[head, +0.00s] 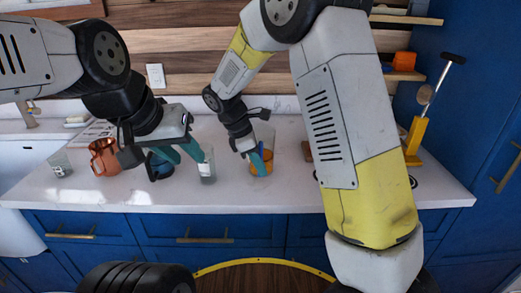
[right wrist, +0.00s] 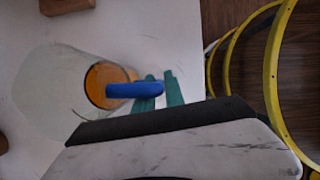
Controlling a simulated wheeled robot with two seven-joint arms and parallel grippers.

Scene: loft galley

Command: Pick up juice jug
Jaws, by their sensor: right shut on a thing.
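The juice jug (head: 261,168) is a clear vessel with orange juice at its bottom, near the middle of the white counter. In the right wrist view the jug (right wrist: 60,95) shows its clear wall, the orange juice and a blue handle (right wrist: 122,90). My right gripper (head: 259,158) is shut on the blue handle, with its teal fingers (right wrist: 160,90) at either side of it. I cannot tell whether the jug's base touches the counter. My left gripper (head: 183,152) is over the counter to the left, with its teal fingers apart and nothing seen between them.
A clear glass (head: 208,168) stands close by my left gripper. A copper mug (head: 104,158) and another glass (head: 60,164) stand at the left. A yellow-handled thing (head: 414,138) stands at the right. The counter's front strip (head: 230,198) is clear.

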